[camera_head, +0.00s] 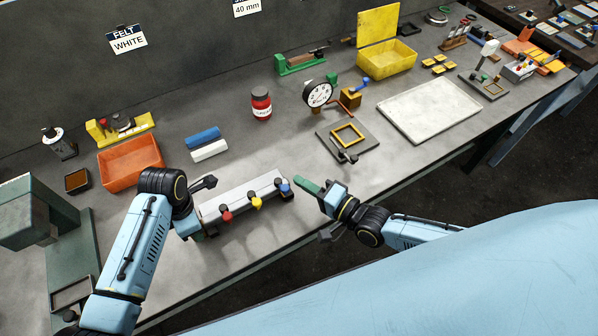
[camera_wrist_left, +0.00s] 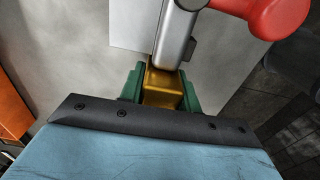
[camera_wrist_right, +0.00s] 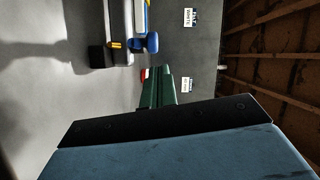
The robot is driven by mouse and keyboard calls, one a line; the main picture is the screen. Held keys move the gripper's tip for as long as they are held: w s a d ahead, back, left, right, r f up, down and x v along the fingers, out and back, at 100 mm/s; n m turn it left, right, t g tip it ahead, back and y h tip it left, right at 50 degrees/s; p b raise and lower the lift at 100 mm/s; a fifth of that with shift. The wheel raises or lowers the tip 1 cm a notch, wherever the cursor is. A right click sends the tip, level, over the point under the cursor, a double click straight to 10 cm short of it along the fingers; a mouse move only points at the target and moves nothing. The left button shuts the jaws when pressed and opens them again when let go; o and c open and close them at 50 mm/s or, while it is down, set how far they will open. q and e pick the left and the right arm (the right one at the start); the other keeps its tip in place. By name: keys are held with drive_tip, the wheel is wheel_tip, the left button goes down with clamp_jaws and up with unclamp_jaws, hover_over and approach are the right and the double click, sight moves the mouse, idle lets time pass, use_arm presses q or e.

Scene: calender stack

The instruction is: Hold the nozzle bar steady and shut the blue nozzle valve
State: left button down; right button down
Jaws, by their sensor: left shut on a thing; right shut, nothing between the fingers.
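The grey nozzle bar (camera_head: 240,198) lies on the bench with a red valve (camera_head: 226,215), a yellow valve (camera_head: 255,202) and the blue nozzle valve (camera_head: 285,187) along its front side. My left gripper (camera_wrist_left: 161,86) is shut on the brass-coloured block (camera_wrist_left: 163,92) at the bar's left end, its green fingers on both sides. My right gripper (camera_head: 306,187) is shut and empty, its green fingertips just right of the blue valve. In the right wrist view the blue valve (camera_wrist_right: 147,42) stands just beyond the fingertips; I cannot tell whether they touch.
An orange bin (camera_head: 130,163) stands at the left, a red jar (camera_head: 261,104) further back. A small fixture plate (camera_head: 348,143) and a white tray (camera_head: 430,109) lie to the right. The bench's front edge is close.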

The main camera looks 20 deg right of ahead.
drive_tip(key=shift+s+a+f, duration=0.1)
drive_tip(key=shift+s+a, duration=0.1)
drive_tip(key=shift+a, duration=0.3)
drive_tip(key=shift+a, duration=0.1)
drive_tip(key=shift+s+a+m+h, duration=0.1)
drive_tip(key=shift+a+m+h, duration=0.05)
drive_tip(key=shift+m+h, duration=0.15)
drive_tip(key=shift+t, duration=0.3)
